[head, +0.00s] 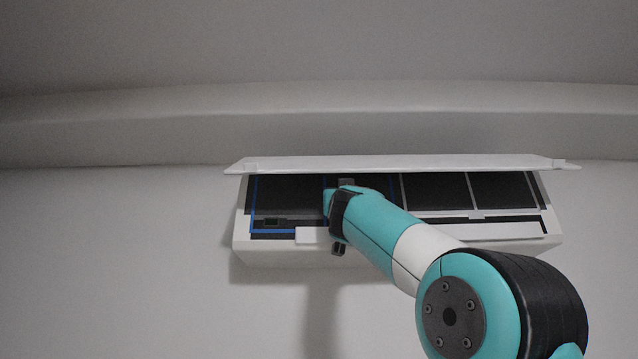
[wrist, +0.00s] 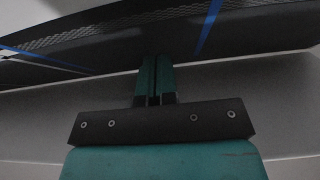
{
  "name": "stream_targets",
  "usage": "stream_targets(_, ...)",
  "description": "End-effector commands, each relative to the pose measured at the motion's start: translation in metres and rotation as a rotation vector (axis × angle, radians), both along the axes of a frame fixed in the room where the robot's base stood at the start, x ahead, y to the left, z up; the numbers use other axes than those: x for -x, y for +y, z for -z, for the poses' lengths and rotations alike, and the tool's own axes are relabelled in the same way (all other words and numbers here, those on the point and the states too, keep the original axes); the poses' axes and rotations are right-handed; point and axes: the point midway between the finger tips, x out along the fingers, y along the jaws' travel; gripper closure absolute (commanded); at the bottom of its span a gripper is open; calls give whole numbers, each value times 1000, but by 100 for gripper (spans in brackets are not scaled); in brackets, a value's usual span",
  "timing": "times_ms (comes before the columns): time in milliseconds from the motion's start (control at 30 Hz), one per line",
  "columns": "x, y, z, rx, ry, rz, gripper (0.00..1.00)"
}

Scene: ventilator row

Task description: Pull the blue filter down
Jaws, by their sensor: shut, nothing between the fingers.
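The blue filter (head: 288,195) is a dark mesh panel with a blue frame in the left half of the white wall unit, under its raised cover. My arm hides part of its right side. In the wrist view, the filter's dark mesh and blue strips (wrist: 208,25) cross the top of the picture. My gripper (wrist: 154,64) is shut and empty, with its teal fingers together and their tips at the dark lower edge of the panel. I cannot tell whether they touch it.
The white unit (head: 270,258) is fixed to a plain wall. Its open cover (head: 400,163) juts out above the filters. A second dark filter with grey ribs (head: 500,190) fills the right half. The wall below and to the left is clear.

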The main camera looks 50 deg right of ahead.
Motion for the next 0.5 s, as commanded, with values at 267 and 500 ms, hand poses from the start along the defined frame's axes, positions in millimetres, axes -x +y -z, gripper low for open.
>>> stream_targets(267,-3,-3,0,0,0,0,100)
stream_targets(500,-5,-6,0,0,0,0,100)
